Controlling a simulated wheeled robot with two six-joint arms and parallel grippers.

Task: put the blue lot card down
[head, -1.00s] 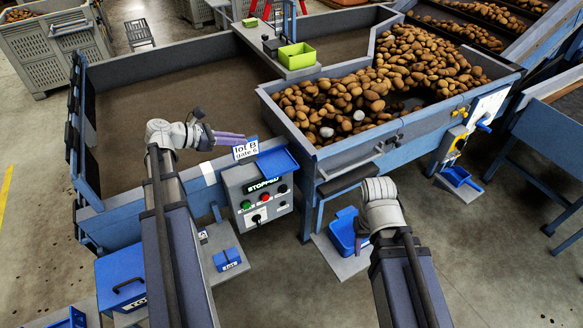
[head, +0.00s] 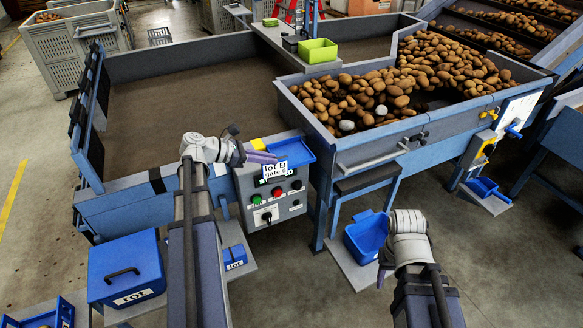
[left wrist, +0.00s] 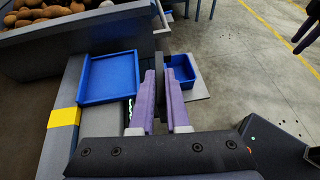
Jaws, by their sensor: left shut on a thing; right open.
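The lot card (head: 272,171), a small white and blue card reading "lot B gate 6", hangs roughly upright from my left gripper (head: 262,157). The gripper is shut on it. In the head view the card overlaps the top of the control box and the left edge of the shallow blue tray (head: 297,153). In the left wrist view the purple fingers (left wrist: 163,100) stand right of the empty blue tray (left wrist: 110,79); a dark strip between them may be the card's edge. My right gripper (head: 382,274) is open, low at the right, its fingers partly hidden.
The control box (head: 270,212) has several buttons and a partly covered display. A yellow patch (head: 257,144) lies on the ledge beside the tray. A blue bin (head: 366,238) stands near my right gripper. The potato hopper (head: 333,146) is behind, and a blue "rot" box (head: 127,262) at lower left.

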